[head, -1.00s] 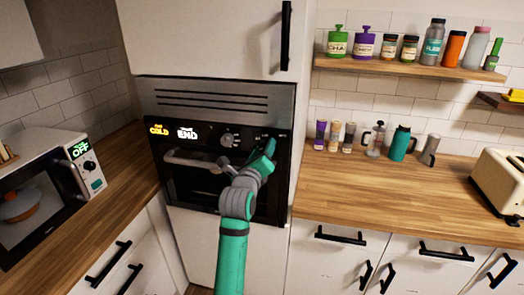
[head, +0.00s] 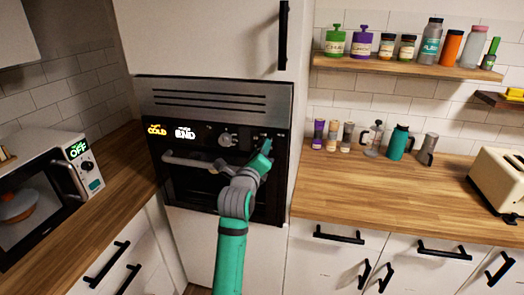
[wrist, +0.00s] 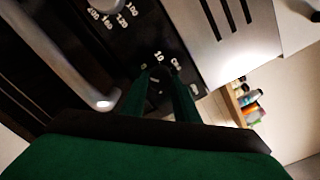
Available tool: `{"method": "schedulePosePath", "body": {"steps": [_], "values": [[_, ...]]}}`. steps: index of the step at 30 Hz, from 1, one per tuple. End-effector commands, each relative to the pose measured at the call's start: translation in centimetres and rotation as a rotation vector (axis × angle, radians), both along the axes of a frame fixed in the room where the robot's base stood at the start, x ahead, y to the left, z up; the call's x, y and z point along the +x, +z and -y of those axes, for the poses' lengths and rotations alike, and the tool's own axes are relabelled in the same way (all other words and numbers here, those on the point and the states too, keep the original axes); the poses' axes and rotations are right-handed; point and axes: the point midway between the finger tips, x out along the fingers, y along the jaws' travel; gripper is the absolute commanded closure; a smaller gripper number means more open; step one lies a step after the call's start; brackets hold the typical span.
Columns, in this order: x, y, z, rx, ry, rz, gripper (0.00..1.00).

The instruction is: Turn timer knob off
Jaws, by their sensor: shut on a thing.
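My gripper (head: 268,146) is at the right end of the oven's black control panel. In the wrist view its two green fingers (wrist: 162,80) reach the panel beside white dial marks. The fingers are shut on a dark timer knob (wrist: 155,80), mostly hidden between them. The other oven knob (head: 228,140), round and grey, sits further left, with temperature numbers beside it in the wrist view.
The oven's bar handle (head: 190,161) sticks out below the panel and runs close to my gripper in the wrist view (wrist: 75,75). A microwave (head: 45,185) with a green OFF display stands at left. The right counter (head: 400,195) holds bottles and a toaster.

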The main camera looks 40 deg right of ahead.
Motion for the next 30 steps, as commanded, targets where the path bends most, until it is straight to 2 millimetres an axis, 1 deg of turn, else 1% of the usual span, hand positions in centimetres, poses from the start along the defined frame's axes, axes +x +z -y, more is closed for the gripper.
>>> {"method": "schedulePosePath", "body": {"steps": [1,30], "values": [[0.05,0.18,-0.21,-0.023,0.002,-0.022,0.95],[0.15,0.31,-0.28,-0.615,0.006,-0.711,0.95]]}}
